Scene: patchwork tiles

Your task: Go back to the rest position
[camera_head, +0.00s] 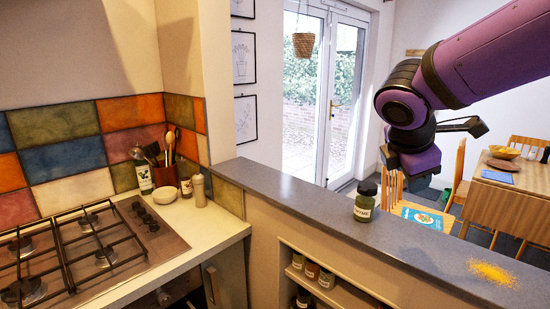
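My gripper (420,180) hangs at the end of my purple and black arm in the upper right. It points down above the grey ledge, to the right of a small spice jar. Its fingers are dark and small here, so I cannot tell whether they are open or shut. The spice jar (364,204) has a dark lid and a pale label. It stands upright on the ledge, apart from my gripper in the picture.
The grey ledge (330,205) runs across the right half, with spilled yellow powder (493,273) at its near end. Shelves below hold jars (312,270). A gas hob (85,250) is left. A wooden table (500,200) and chairs (458,170) stand behind the ledge.

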